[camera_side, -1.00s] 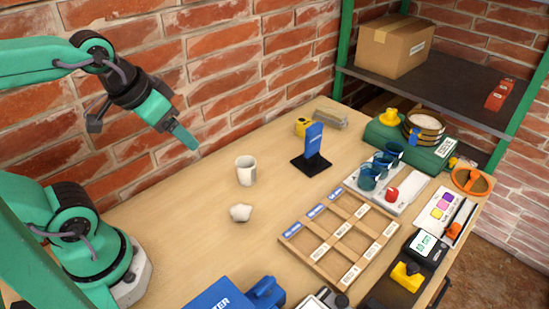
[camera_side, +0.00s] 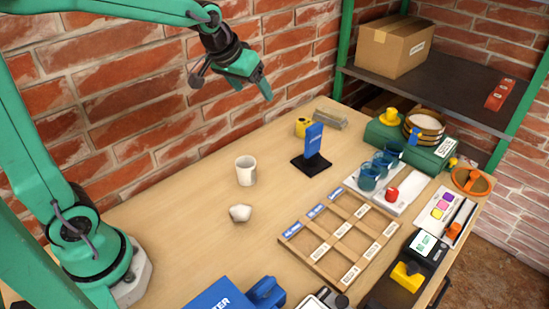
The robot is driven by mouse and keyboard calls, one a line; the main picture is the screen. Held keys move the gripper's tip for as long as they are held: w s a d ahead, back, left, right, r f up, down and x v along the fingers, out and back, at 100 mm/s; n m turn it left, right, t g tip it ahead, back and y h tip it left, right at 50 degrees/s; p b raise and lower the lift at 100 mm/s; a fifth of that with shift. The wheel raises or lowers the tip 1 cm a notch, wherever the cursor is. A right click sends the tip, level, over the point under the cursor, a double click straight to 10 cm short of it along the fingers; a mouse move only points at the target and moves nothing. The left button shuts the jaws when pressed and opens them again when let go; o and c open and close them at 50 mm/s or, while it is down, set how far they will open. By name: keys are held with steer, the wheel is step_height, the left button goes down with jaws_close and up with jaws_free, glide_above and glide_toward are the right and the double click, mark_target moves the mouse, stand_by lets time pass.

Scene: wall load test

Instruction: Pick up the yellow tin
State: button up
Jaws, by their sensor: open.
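A small yellow tin (camera_side: 301,127) stands near the back of the wooden table, close to the brick wall. It is just left of a blue upright panel on a dark base (camera_side: 312,150), which stands in front of it. My gripper (camera_side: 266,91) is in the air, above and to the left of the tin, its fingers pointing down and to the right. It is open, holds nothing and is apart from the tin.
A grey block (camera_side: 330,119) lies right behind the tin. A white cup (camera_side: 246,170) and a pale lump (camera_side: 240,213) stand left of centre. A wooden compartment tray (camera_side: 285,238) and blue cups (camera_side: 368,178) lie to the right.

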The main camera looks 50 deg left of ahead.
steer(key=w+a+f+n, duration=0.1)
steer(key=w+f, duration=0.2)
steer(key=w, duration=0.3)
steer(key=w+a+f, duration=0.1)
steer(key=w+f, duration=0.3)
steer(key=w, duration=0.2)
steer(key=n, duration=0.1)
glide_toward(303, 121)
step_height(303, 121, down, 2)
steer(key=shift+w+x, duration=0.2)
steer(key=shift+x, duration=1.7)
steer(key=shift+r, duration=0.1)
steer(key=shift+x, duration=2.55)
steer(key=shift+w+r, duration=0.15)
steer(key=shift+c, duration=0.4)
steer(key=c, duration=1)
